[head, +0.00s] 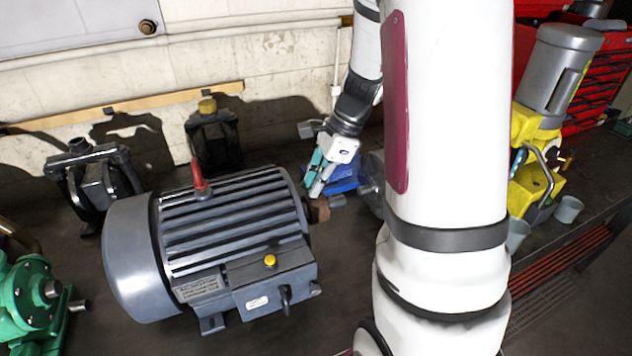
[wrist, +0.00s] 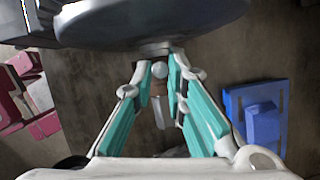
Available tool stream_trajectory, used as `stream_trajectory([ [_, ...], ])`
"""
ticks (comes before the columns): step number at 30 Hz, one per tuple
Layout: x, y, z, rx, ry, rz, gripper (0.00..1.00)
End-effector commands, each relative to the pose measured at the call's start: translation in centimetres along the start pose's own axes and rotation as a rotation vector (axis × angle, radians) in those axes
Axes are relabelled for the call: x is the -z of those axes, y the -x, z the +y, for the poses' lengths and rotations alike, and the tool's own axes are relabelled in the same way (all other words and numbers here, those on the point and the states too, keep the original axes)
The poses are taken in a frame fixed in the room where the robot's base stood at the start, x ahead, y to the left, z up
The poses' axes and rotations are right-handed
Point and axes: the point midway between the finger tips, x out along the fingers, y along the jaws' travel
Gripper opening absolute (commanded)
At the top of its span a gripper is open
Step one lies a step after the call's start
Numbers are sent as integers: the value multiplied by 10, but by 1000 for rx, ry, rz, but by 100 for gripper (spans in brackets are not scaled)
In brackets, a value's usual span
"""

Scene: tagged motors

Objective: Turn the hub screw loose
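The grey ribbed motor (head: 235,225) lies on the dark bench in the head view; its dark end shows at the top of the wrist view (wrist: 150,25). A brown hub (head: 319,211) sits on its right end, with a grey shaft stub (head: 337,201) beyond. In the wrist view, a pale round screw head (wrist: 159,70) stands on the brown hub (wrist: 158,89). My gripper (head: 316,190) is above the hub. Its teal-padded fingers (wrist: 160,68) are apart on either side of the screw head, with a narrow gap visible at each side.
A blue block (head: 343,178) lies behind the shaft, right of my fingers in the wrist view (wrist: 257,118). A red-handled part (head: 199,178) stands on the motor. A green pump (head: 35,297) is at left, a yellow-and-grey machine (head: 545,120) at right. My arm hides the middle right.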

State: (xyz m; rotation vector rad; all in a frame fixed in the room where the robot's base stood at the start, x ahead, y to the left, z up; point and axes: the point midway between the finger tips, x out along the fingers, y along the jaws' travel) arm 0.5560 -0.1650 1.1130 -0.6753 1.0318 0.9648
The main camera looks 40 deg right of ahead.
Motion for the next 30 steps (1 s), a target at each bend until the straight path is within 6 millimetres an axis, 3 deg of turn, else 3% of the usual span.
stream_trajectory([
  [5,0,0,-1,-15,36,1,0],
  [12,0,0,-3,-94,231,1,0],
  [20,0,0,-3,-98,244,1,0],
  [21,0,0,-3,-98,244,1,15],
  [24,0,0,-3,-98,243,1,34],
  [30,0,0,-3,-98,243,1,34],
])
